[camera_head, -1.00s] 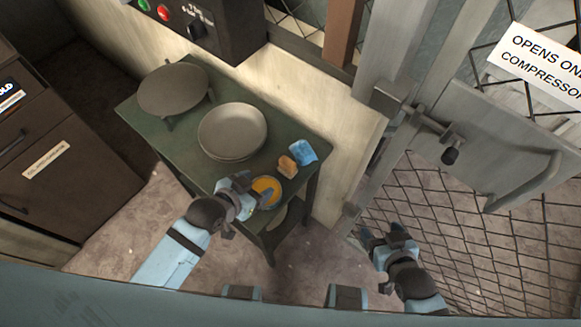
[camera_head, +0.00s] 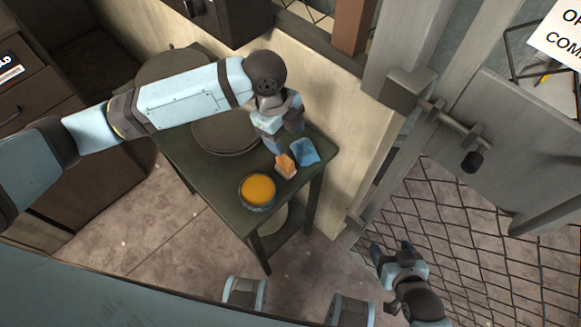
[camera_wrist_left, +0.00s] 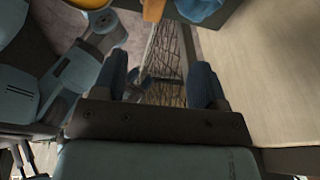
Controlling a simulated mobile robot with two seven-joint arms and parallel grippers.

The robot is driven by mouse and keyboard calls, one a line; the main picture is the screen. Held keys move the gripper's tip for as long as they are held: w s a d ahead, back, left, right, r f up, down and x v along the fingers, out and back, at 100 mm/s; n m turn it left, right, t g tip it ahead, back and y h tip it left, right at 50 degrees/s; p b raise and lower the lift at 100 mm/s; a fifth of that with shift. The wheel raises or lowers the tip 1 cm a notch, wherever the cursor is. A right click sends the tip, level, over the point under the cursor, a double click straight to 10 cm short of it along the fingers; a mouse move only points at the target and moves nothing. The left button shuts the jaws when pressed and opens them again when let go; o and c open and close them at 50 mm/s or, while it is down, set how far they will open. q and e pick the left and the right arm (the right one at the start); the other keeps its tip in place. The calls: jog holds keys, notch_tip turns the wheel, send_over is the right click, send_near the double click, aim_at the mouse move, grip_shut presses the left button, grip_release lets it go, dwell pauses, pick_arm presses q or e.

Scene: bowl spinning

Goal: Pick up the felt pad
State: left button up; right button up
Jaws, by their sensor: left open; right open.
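A small orange block (camera_head: 286,165), which looks like the felt pad, lies near the right edge of the green table (camera_head: 200,178). It also shows at the top of the left wrist view (camera_wrist_left: 153,9). My left gripper (camera_head: 284,132) is open and empty above the table, just behind the block in the head view and apart from it. In the left wrist view its two fingers (camera_wrist_left: 160,82) are spread, with nothing between them. My right gripper (camera_head: 392,252) is open and empty, low to the right of the table by the mesh gate.
A crumpled blue cloth (camera_head: 304,151) lies right beside the block. A round dish of orange-yellow stuff (camera_head: 258,190) stands in front. A mesh gate (camera_head: 455,215) stands at right.

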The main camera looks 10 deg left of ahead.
aim_at(285, 159)
pick_arm(q)
jog(key=shift+m+y, duration=0.6)
jog(key=shift+y, duration=0.1)
jog(key=f, duration=0.5)
jog(key=a+f, duration=0.1)
jog(key=f, duration=0.1)
jog(key=shift+f+b, duration=0.35)
jog(key=shift+s+d+f, duration=0.1)
jog(key=shift+d+f, duration=0.05)
jog(key=shift+f, duration=0.7)
jog(key=shift+d+f, duration=0.2)
jog(key=shift+f, duration=0.65)
jog(key=shift+s+d+f, duration=0.1)
jog(key=shift+d+f, duration=0.05)
jog(key=shift+f, duration=0.7)
jog(key=c, duration=1)
